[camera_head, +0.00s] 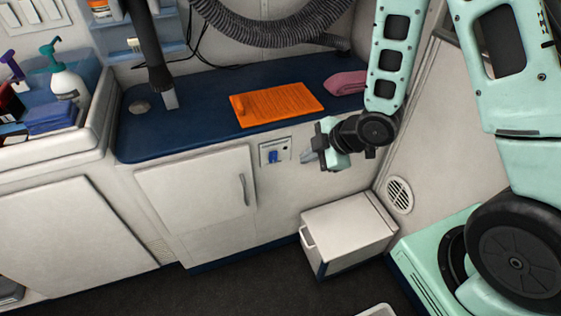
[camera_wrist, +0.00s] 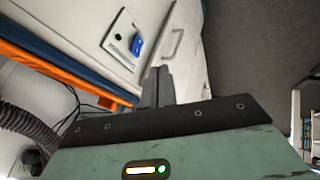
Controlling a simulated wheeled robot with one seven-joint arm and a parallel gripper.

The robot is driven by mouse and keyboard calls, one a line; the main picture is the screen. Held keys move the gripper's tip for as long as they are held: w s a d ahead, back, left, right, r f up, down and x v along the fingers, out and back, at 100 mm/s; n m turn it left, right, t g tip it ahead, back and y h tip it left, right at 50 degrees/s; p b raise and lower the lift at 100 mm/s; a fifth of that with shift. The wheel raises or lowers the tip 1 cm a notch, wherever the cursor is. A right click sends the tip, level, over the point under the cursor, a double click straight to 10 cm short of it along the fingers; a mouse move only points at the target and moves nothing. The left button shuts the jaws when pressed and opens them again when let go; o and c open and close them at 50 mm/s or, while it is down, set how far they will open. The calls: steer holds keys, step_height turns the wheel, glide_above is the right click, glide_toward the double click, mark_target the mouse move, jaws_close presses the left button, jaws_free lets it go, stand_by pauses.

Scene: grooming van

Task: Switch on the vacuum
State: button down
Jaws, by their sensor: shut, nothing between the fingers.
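A pale switch plate (camera_head: 275,152) with a blue switch (camera_head: 273,157) is set in the white cabinet front, just below the blue counter edge. The plate (camera_wrist: 123,38) and the blue switch (camera_wrist: 136,45) also show in the wrist view, with a small dark spot beside the switch. I cannot tell the switch's setting. My gripper (camera_head: 308,158) is to the right of the plate in the head view, apart from the switch. In the wrist view my gripper (camera_wrist: 158,73) has its fingers together and empty, with the switch beyond them. A ribbed grey hose (camera_head: 270,27) hangs on the wall.
An orange mat (camera_head: 276,103) and a folded pink towel (camera_head: 346,83) lie on the blue counter (camera_head: 200,132). A cabinet door handle (camera_head: 243,190) sticks out left of the plate. A white bin (camera_head: 345,232) stands on the floor below my gripper. The floor in front is mostly clear.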

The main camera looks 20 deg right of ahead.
mark_target(274, 155)
stand_by(0.3)
steer(key=shift+w+a+f+b, duration=0.15)
steer(key=shift+w+a+f, duration=0.5)
steer(key=shift+w+f, duration=0.7)
steer(key=shift+w+a+f+b, duration=0.15)
steer(key=shift+w+a+f, duration=0.7)
steer(key=shift+w, duration=0.75)
steer(key=shift+w+a+f+b, duration=0.15)
steer(key=shift+w+a+f, duration=0.35)
steer(key=shift+w+f, duration=0.95)
steer(key=shift+r, duration=0.1)
steer(key=shift+w+r, duration=0.25)
steer(key=shift+w, duration=0.35)
steer(key=shift+r+p, duration=0.15)
steer(key=shift+p, duration=0.15)
